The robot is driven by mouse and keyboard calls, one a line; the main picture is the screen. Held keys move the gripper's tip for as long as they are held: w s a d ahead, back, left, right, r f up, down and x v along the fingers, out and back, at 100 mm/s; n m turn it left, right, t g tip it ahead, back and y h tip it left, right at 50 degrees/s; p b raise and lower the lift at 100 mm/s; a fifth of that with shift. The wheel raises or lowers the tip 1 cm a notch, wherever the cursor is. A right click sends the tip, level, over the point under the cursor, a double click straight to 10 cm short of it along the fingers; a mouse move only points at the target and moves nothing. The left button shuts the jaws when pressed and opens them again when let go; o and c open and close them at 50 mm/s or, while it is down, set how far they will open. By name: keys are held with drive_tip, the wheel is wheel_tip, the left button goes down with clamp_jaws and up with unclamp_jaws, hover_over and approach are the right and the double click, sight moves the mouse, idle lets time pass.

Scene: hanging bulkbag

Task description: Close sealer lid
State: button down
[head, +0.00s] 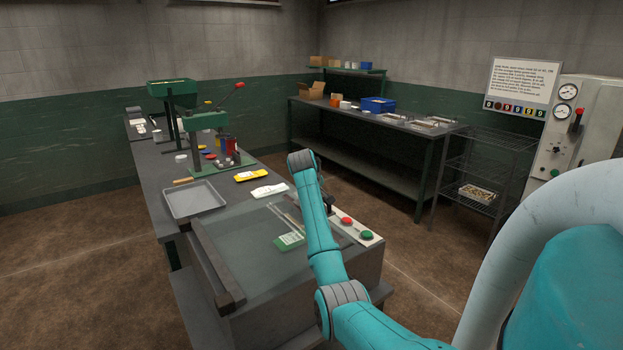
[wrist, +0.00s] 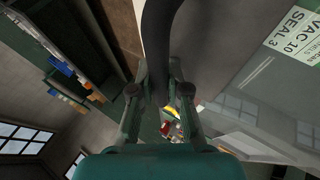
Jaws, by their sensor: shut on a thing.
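The sealer (head: 300,312) is a grey box at the near end of the long bench in the head view. Its see-through lid (head: 240,243) lies over the top and looks nearly flat; I cannot tell whether it is fully down. A green-and-white label (head: 289,241) shows on it, and larger in the wrist view (wrist: 296,35). In the wrist view, my gripper (wrist: 158,90) has its fingers on both sides of a dark curved handle (wrist: 160,40) and is shut on it. In the head view my arm hides most of the gripper.
A panel with red and green buttons (head: 356,228) sits at the sealer's right side. Behind it on the bench are a metal tray (head: 193,200), a white pouch (head: 269,190), a yellow pouch (head: 250,175) and a green press (head: 208,120). A wire rack (head: 485,170) stands right, across open floor.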

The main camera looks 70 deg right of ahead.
drive_tip(key=f, duration=0.3)
drive_tip(key=shift+s+d+f, duration=0.15)
drive_tip(key=shift+d+f, duration=0.1)
drive_tip(key=shift+f, duration=0.2)
drive_tip(key=shift+a+f, duration=0.1)
drive_tip(key=c, duration=1.1)
unclamp_jaws()
drive_tip(key=shift+f, duration=0.1)
drive_tip(key=shift+c, duration=0.2)
drive_tip(key=shift+r, duration=0.2)
drive_tip(key=shift+r, duration=0.1)
drive_tip(key=v, duration=1.1)
drive_tip(key=shift+a+r, duration=0.25)
